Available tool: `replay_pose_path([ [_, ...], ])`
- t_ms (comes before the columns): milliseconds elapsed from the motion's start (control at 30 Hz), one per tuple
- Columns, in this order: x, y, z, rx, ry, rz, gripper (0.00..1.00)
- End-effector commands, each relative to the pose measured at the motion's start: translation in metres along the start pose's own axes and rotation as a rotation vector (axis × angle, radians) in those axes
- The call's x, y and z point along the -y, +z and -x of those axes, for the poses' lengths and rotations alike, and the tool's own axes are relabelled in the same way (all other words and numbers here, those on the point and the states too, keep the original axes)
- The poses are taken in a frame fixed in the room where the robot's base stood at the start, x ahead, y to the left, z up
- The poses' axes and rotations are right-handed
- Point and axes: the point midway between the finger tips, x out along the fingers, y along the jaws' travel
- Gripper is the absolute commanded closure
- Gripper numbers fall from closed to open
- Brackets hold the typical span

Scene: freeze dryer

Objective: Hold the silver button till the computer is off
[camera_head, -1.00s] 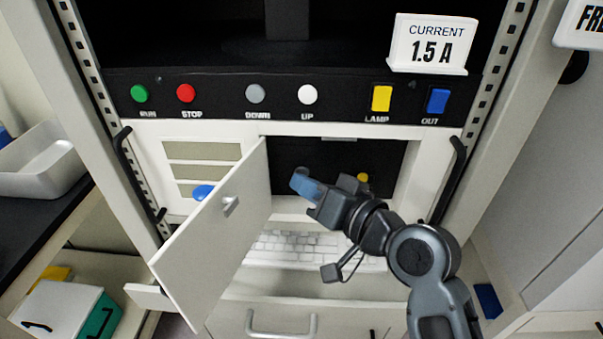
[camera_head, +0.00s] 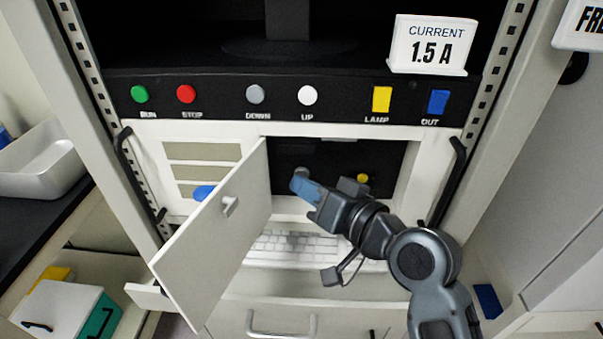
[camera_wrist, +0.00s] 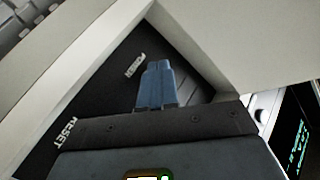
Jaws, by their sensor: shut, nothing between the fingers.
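The silver button (camera_head: 302,171) shows as a small grey round shape on the black panel (camera_head: 330,158) in the recess behind the open white door. My gripper (camera_head: 300,185) is shut and empty, and its blue fingertips overlap the lower part of the button in the head view. In the wrist view, the closed blue fingers (camera_wrist: 158,68) point at the black panel beside the POWER label (camera_wrist: 135,65), and they hide the button. I cannot tell whether they touch it.
The open white door (camera_head: 215,235) stands just left of my gripper. A yellow button (camera_head: 362,178) is on the same panel, near my wrist. A white keyboard (camera_head: 290,245) lies below. A row of coloured buttons and a CURRENT sign (camera_head: 432,43) are above.

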Motion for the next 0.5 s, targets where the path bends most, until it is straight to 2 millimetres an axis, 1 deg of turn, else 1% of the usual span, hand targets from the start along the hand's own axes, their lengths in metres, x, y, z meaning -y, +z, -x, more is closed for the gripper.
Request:
replay_pose_path([
  [200, 0.0056, 0.0052, 0.0072, 0.001, 0.0, 0.0, 1.0],
  [500, 0.0061, 0.006, 0.0078, 0.001, -0.001, 0.0, 1.0],
])
